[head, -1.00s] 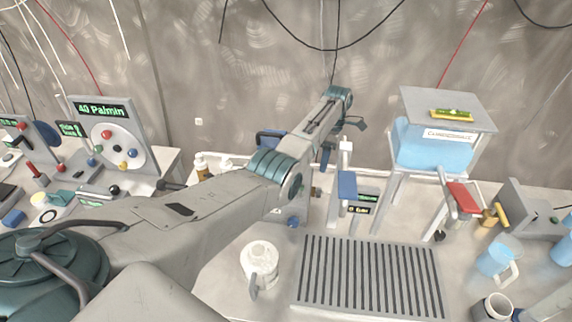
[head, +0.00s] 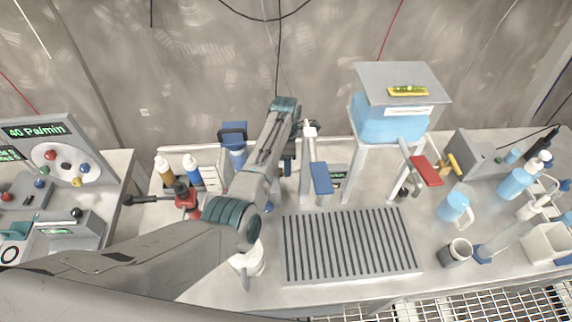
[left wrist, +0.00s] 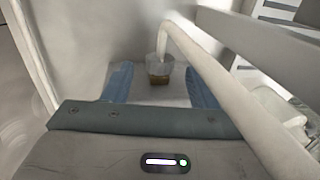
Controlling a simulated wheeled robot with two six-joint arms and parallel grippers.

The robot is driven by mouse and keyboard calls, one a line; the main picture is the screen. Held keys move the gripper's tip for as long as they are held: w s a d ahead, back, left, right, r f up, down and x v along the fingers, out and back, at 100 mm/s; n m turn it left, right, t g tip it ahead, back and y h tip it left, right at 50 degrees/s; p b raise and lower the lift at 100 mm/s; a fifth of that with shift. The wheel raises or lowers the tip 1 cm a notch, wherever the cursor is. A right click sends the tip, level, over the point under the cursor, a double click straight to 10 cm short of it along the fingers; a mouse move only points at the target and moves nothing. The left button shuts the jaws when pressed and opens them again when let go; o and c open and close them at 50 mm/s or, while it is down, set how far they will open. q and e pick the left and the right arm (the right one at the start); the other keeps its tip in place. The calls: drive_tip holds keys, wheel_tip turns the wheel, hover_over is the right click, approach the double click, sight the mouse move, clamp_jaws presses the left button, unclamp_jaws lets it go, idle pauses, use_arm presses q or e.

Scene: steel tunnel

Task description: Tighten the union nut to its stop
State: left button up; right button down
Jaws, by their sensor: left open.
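My left gripper (head: 288,160) is at the back of the bench, largely hidden behind my own forearm in the head view. In the left wrist view its two blue fingers (left wrist: 159,84) stand apart, open. I take this collar for the union nut, but cannot be sure. The fingers are on both sides of it, with gaps visible. In the head view I cannot make out the nut. My right gripper is not in view.
A blue-handled lever (head: 321,178) stands right of my gripper. A slatted grey tray (head: 348,245) lies in front. A stand with a blue tank (head: 385,122) and a red lever (head: 426,171) are further right. A white jug (head: 250,262) is partly behind my arm.

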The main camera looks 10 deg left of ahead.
use_arm(q)
wheel_tip(320, 180, down, 2)
drive_tip(key=shift+s+f, duration=0.1)
drive_tip(key=shift+s, duration=0.05)
drive_tip(key=shift+d+f, duration=0.1)
drive_tip(key=shift+f, duration=0.25)
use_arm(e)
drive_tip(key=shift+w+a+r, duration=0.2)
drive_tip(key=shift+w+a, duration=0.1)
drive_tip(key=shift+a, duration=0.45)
use_arm(q)
drive_tip(key=shift+c, duration=0.6)
drive_tip(key=c, duration=0.8)
drive_tip(key=shift+f+b, duration=0.15)
drive_tip(key=shift+b, duration=0.25)
drive_tip(key=shift+c, duration=0.2)
drive_tip(key=shift+g+b, duration=0.4)
drive_tip(key=shift+g, duration=0.2)
drive_tip(key=shift+r, duration=0.2)
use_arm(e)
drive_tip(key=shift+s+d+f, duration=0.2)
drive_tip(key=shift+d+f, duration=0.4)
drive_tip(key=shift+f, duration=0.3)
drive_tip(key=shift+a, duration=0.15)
